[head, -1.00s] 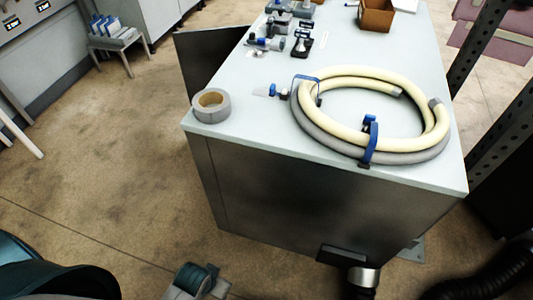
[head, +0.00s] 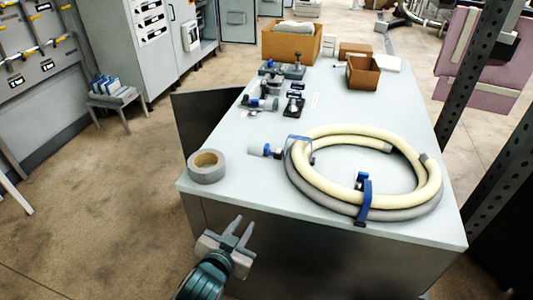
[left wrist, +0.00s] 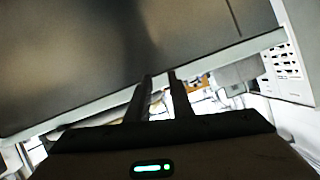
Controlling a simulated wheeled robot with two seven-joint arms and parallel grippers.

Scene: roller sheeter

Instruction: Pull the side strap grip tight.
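A coiled cream-and-grey hose (head: 310,180) lies on the white table top. A blue side strap (head: 299,141) goes around its left part, and a pale grip with a blue end (head: 262,150) sticks out to the left of it. A second blue strap (head: 365,203) goes around the coil's front part. My left gripper (head: 242,224) is at the table's front edge, in front of and below the side strap grip, apart from it. Its fingers also show in the left wrist view (left wrist: 159,77), with a gap between them and nothing held. My right gripper is out of view.
A grey tape roll (head: 207,166) stands near the table's front left corner. Small clamps and tools (head: 270,92) lie farther back, with brown boxes (head: 290,42) behind them. A dark perforated post (head: 480,70) stands to the right. The table's front edge (head: 320,231) lies close to my left gripper.

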